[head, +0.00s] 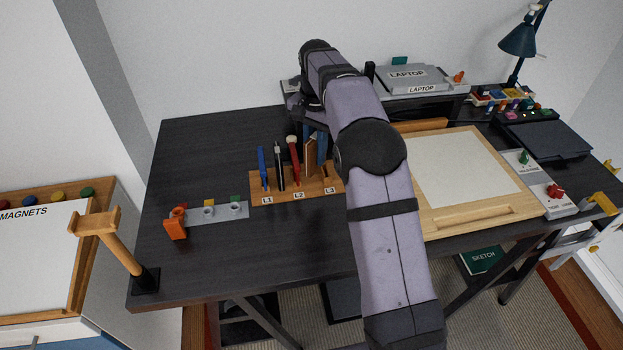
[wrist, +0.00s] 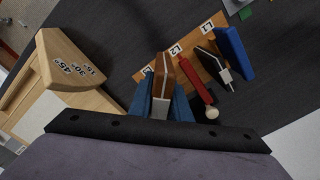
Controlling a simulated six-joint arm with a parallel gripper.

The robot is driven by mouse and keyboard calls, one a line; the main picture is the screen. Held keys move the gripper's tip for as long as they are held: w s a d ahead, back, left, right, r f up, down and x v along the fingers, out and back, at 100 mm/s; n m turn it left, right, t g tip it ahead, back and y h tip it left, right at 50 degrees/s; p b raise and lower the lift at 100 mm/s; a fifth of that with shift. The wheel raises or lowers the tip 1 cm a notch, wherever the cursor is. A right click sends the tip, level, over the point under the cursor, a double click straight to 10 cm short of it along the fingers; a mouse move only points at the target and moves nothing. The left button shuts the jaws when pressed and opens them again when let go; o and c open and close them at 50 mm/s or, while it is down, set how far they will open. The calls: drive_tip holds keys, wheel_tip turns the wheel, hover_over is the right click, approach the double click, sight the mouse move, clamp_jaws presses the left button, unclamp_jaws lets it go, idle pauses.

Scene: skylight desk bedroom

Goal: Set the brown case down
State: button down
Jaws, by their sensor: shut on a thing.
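The brown case (head: 311,158) stands roughly upright at the L3 end of the wooden rack (head: 263,197). In the wrist view the brown case (wrist: 163,73), with a pale stripe, is between the blue fingers of my gripper (wrist: 161,104). My gripper (head: 315,146) is shut on it from above, partly hidden behind my arm in the head view. The case's lower end meets the rack in the picture. I cannot tell whether it rests in the slot or hangs just above it. The rack (wrist: 203,64) also shows in the wrist view.
Blue (head: 262,168), black (head: 279,165) and red (head: 294,160) items stand in the rack beside the case. A grey holder (head: 222,214) lies to the left. A drawing board (head: 490,212) lies to the right.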

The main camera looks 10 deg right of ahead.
drive_tip(key=shift+f+p, duration=1.6)
drive_tip(key=shift+f, duration=3.3)
drive_tip(key=shift+f, duration=0.1)
drive_tip(key=c, duration=2)
unclamp_jaws()
drive_tip(key=shift+f, duration=0.1)
drive_tip(key=shift+o, duration=0.4)
wheel_tip(320, 180, up, 12)
drive_tip(key=b, duration=0.2)
drive_tip(key=shift+r+b, duration=0.2)
drive_tip(key=shift+b, duration=0.2)
